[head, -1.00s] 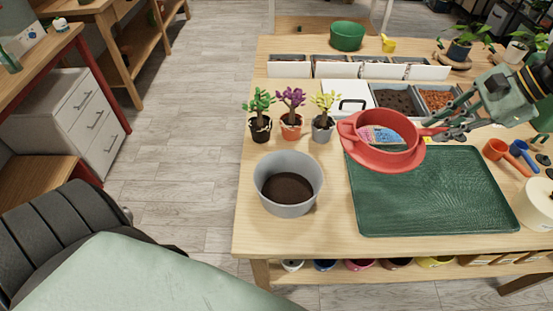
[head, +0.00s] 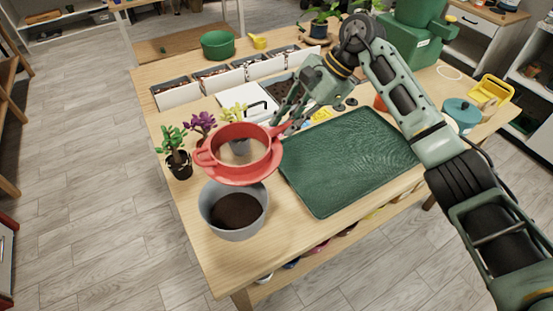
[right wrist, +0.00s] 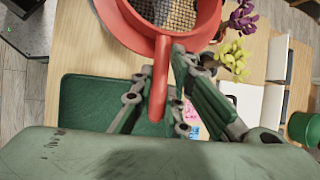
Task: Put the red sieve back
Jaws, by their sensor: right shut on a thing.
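The red sieve (head: 240,174) is in the air in the head view, level, close above the back part of the grey pot (head: 234,233) with dark soil. I cannot tell whether they touch. My right gripper (head: 282,116) is shut on the sieve's handle from the right. In the right wrist view my right gripper (right wrist: 165,78) has its fingers on both sides of the red handle. The sieve (right wrist: 203,22) shows there at the top with its mesh, partly cut off. My left gripper is not in view.
A green tray (head: 345,158) lies empty right of the pot. Small potted plants (head: 178,163) stand behind and left of the sieve, partly hidden by it. A white lidded box (head: 245,100) and white bins (head: 176,97) are farther back. A green bowl (head: 217,46) stands at the back.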

